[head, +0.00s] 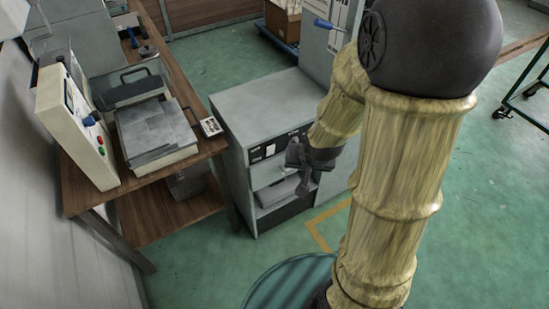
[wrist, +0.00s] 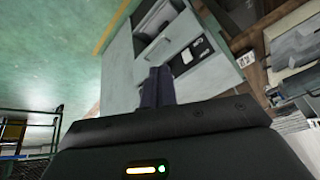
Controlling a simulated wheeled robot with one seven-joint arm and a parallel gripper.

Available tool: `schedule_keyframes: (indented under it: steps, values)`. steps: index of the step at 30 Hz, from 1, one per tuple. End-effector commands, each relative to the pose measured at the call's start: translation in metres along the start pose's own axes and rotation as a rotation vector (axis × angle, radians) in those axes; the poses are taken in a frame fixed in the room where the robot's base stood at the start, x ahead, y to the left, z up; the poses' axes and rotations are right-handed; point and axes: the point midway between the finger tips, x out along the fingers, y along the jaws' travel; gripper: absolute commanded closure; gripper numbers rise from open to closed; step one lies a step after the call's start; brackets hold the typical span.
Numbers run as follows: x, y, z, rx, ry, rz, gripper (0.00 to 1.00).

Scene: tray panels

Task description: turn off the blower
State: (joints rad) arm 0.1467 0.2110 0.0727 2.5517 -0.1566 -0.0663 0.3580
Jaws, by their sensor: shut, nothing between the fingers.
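A grey cabinet (head: 262,102) stands right of the wooden bench, with a dark control strip (head: 262,152) along its upper front. A pale switch or plate (head: 271,149) shows on the strip; its setting is too small to read. I cannot tell which control is marked for the blower. In the wrist view the cabinet (wrist: 122,65) is tilted, with the strip (wrist: 190,56) beyond and right of my dark fingers (wrist: 156,85). Contact is not visible.
A wooden bench (head: 72,188) at left bears a cream control box (head: 72,125) with coloured buttons and a tray machine (head: 155,130). A small white keypad-like item (head: 211,127) lies at the bench edge. Green floor (head: 205,265) is open in front. A green wheeled frame (head: 525,95) stands at far right.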

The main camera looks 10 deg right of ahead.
Motion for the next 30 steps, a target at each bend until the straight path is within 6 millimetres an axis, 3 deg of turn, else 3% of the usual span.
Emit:
schedule_keyframes:
  steps: [1, 6, 12, 15, 21, 30]
  values:
    - [0.034, 0.005, 0.003, 0.064, 0.029, -0.022, 1.00]
    - [0.100, 0.009, -0.007, 0.302, 0.144, -0.161, 1.00]
    - [0.161, 0.009, -0.011, 0.629, 0.229, -0.410, 1.00]
    - [0.181, 0.008, -0.011, 0.796, 0.249, -0.553, 1.00]
    - [0.192, 0.007, -0.016, 0.996, 0.260, -0.742, 1.00]
    - [0.189, 0.004, -0.017, 1.012, 0.258, -0.765, 1.00]
